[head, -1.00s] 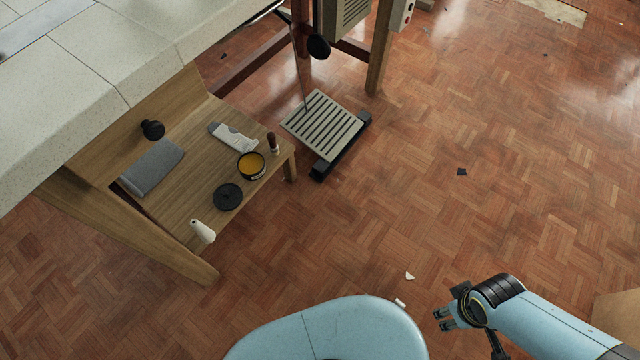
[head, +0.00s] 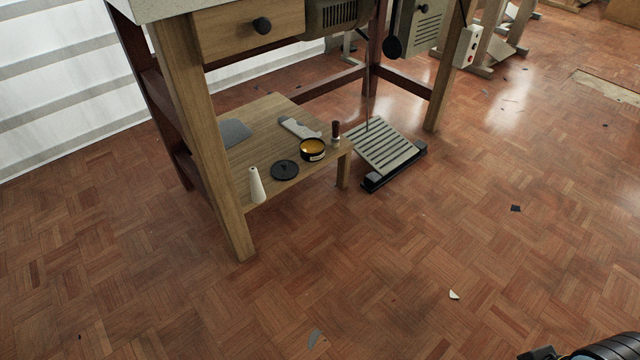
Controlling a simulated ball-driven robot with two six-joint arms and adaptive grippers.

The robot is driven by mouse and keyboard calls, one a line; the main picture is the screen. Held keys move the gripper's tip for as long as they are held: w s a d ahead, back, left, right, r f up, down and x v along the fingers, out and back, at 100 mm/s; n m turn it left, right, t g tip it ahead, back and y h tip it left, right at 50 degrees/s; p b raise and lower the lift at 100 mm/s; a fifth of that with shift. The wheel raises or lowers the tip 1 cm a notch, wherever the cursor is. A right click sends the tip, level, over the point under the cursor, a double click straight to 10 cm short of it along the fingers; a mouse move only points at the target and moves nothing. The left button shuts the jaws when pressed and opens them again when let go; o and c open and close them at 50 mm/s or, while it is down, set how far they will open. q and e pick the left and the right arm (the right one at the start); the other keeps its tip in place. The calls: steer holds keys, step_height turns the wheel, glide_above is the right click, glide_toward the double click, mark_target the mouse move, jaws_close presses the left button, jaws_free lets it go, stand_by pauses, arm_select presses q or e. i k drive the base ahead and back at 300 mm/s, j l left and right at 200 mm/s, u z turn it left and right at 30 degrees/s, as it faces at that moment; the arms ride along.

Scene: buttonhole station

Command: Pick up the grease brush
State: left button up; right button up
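A small upright piece with a dark brown top and a lighter lower part (head: 336,132) stands at the right end of the low wooden shelf (head: 232,170); it looks like the grease brush, though its bristles are too small to make out. It is beside an open dark tin of yellow-orange grease (head: 312,149). The tin's black lid (head: 285,170) lies on the shelf to the left. My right gripper (head: 540,354) shows only as a dark sliver at the bottom right edge, far from the shelf; its fingers are mostly cut off. My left gripper is out of view.
A pale flat tool (head: 299,128) and grey cloth (head: 235,133) lie behind. A table leg (head: 205,130) and the drawer (head: 250,28) frame the shelf. A slatted pedal (head: 385,146) is to the right. Front floor is mostly clear.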

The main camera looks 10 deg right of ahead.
mark_target(335, 139)
steer(key=u, duration=0.3)
steer(key=i+l+u, duration=0.1)
steer(key=u, duration=0.25)
steer(key=i+l+u, duration=0.1)
steer(key=l+u, duration=0.55)
steer(key=i+l+u, duration=0.15)
steer(key=l, duration=0.65)
steer(key=l+u, duration=0.15)
steer(key=l, duration=0.65)
